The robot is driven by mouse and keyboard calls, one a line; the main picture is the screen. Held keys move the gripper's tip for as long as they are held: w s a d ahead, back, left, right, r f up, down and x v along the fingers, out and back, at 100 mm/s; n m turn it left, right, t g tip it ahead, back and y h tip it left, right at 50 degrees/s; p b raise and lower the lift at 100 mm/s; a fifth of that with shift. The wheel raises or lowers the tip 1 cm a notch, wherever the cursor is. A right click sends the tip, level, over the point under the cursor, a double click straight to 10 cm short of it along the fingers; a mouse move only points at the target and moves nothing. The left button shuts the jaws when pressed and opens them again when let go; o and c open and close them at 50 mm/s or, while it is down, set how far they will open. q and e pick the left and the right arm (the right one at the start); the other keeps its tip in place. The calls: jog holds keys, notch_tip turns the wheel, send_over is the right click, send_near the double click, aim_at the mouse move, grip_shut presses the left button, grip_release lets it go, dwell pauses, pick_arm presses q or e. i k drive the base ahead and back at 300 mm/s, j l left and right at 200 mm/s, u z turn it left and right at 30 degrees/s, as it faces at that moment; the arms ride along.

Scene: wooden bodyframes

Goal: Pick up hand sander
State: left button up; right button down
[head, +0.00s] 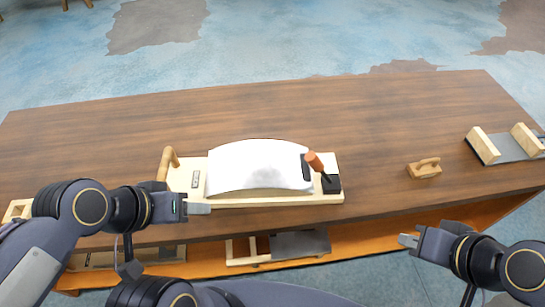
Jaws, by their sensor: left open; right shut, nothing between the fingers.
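A small light-wood block with a raised handle, which looks like the hand sander (424,169), sits on the table right of centre. My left gripper (209,209) is open at the front left edge of the wooden fixture, well away from the sander. My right gripper (403,240) is shut and empty, in front of the table's front edge, nearer to the viewer than the sander and slightly left of it. Nothing hides the sander.
A wooden fixture (330,198) carries a curved white panel (258,166) and a tool with an orange handle (314,161). A grey board with wooden blocks (488,146) stands at the right. The brown table (385,120) is clear around the sander. A lower shelf (215,268) holds more frames.

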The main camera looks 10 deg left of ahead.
aim_at(427, 168)
jog(key=i+l, duration=0.1)
jog(key=l, duration=0.25)
jog(key=i+l+u, duration=0.15)
jog(key=l, duration=0.6)
jog(key=i+l+u, duration=0.15)
jog(key=l, duration=0.2)
